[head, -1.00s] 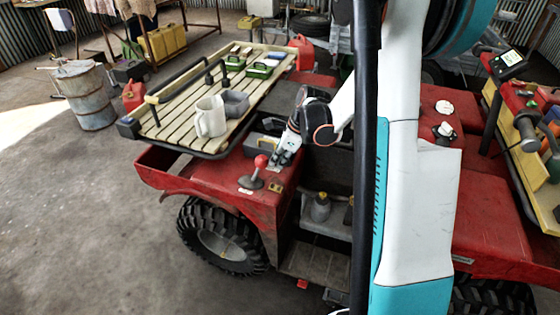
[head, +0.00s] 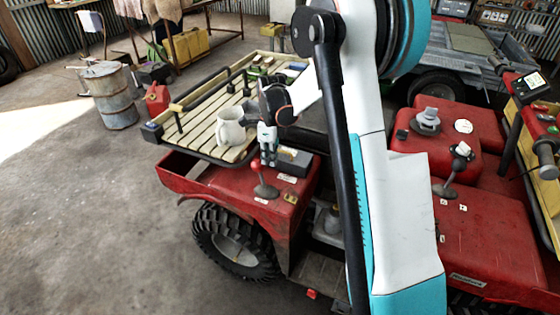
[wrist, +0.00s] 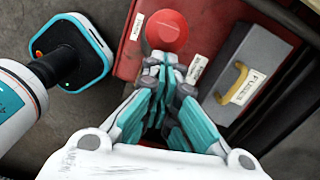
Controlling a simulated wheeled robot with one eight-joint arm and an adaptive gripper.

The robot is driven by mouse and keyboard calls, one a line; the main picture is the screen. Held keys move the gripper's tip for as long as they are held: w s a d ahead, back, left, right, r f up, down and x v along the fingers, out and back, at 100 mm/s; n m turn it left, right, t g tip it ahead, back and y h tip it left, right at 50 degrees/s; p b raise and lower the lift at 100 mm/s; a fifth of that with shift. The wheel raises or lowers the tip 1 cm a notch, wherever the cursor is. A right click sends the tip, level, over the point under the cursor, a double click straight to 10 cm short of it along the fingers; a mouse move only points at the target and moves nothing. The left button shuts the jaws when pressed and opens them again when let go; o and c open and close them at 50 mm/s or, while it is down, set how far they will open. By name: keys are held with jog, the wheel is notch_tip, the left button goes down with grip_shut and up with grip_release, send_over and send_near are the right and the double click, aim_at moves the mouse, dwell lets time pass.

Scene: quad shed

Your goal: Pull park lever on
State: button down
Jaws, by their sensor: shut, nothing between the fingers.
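A lever with a round red knob (head: 255,168) stands on a dark boot on the red rear fender of the quad. In the wrist view the red knob (wrist: 167,30) is just beyond my fingertips, with white labels beside it too small to read. My gripper (head: 268,161) points down right beside the knob and partly overlaps it in the head view. In the wrist view my gripper (wrist: 165,65) is shut and empty. I cannot tell whether the fingers touch the knob.
A grey box with a yellow handle (wrist: 240,80) sits right of the lever. A slatted rack (head: 205,134) with a white mug (head: 230,127) is behind. Another lever with a pale knob (head: 461,149) is on the right. Open concrete floor lies left.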

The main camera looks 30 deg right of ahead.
aim_at(260, 160)
jog(key=shift+w+a, duration=1.05)
jog(key=shift+w, duration=0.3)
jog(key=shift+f, duration=0.1)
jog(key=shift+s+d+r+p, duration=0.15)
jog(key=shift+d+r+p, duration=0.1)
jog(key=shift+d+p, duration=0.05)
notch_tip(260, 160, up, 11)
jog(key=p, duration=0.3)
jog(key=shift+w+d+p, duration=0.15)
jog(key=shift+w+p, duration=0.15)
jog(key=shift+w, duration=0.05)
jog(key=shift+r, duration=0.1)
